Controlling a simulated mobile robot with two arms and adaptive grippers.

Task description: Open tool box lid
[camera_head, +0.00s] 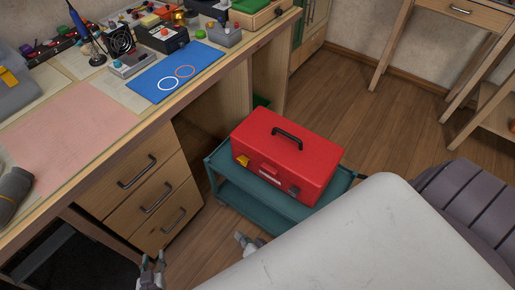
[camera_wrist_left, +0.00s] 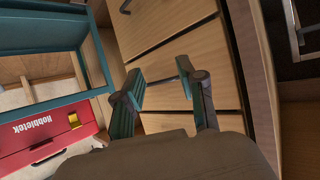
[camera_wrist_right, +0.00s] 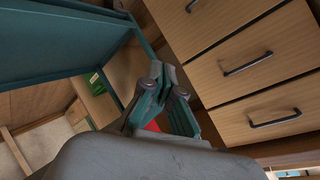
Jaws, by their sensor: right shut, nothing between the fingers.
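The red tool box (camera_head: 310,152) sits on the top of a teal cart (camera_head: 220,170), its lid shut and its black handle (camera_head: 287,138) on top. A yellow latch (camera_head: 243,161) shows on its front. In the left wrist view the box front (camera_wrist_left: 60,135) appears upside down with white lettering and a yellow latch (camera_wrist_left: 74,121). My left gripper (camera_head: 150,271) is open and empty, low in front of the desk drawers, left of the cart. My right gripper (camera_head: 245,240) is shut and empty, low in front of the cart, apart from the box. It also shows in the right wrist view (camera_wrist_right: 165,76).
A wooden desk with drawers (camera_head: 150,190) stands left of the cart, with a blue mat (camera_head: 175,75) and tools on top. A grey padded seat (camera_head: 470,205) is at the right. The wooden floor (camera_head: 370,110) behind the cart is clear.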

